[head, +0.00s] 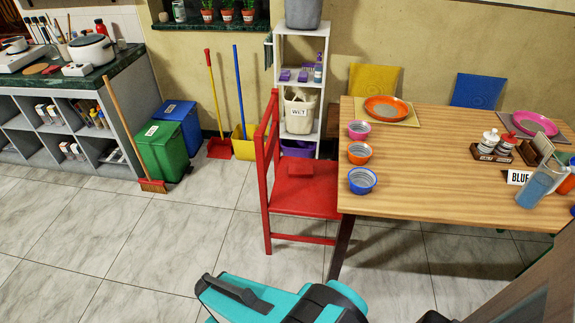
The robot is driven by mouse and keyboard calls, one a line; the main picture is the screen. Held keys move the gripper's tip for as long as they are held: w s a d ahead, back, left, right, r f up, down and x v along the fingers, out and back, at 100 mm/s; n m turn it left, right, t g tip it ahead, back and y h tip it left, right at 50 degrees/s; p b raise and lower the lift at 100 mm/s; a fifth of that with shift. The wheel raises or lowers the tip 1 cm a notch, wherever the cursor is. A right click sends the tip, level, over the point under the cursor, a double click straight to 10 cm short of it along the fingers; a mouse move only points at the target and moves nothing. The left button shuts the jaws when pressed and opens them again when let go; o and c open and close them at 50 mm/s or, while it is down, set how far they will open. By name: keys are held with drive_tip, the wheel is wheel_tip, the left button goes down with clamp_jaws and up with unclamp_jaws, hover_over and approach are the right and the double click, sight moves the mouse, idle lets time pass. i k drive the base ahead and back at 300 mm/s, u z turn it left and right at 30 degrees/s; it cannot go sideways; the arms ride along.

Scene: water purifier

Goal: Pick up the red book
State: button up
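A small red block-like thing (299,170), which looks like the red book, lies flat on the seat of the red chair (310,198). Its red nearly matches the seat, so its edges are hard to make out. The chair stands at the left end of the wooden table (425,160), with its ladder back on the left side. Teal and black parts of my own arm show at the bottom middle, nearer to me than the chair. My gripper's fingers are not in view.
Bowls, plates, bottles and a glass (541,182) stand on the table. A white shelf (301,50) is behind the chair. Green (162,152) and blue (181,122) bins and brooms stand at the left. Tiled floor (130,240) is clear left of and before the chair.

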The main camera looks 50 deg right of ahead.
sight(295, 170)
drive_tip(key=z, duration=0.1)
drive_tip(key=i, duration=1.55)
drive_tip(key=z, duration=0.15)
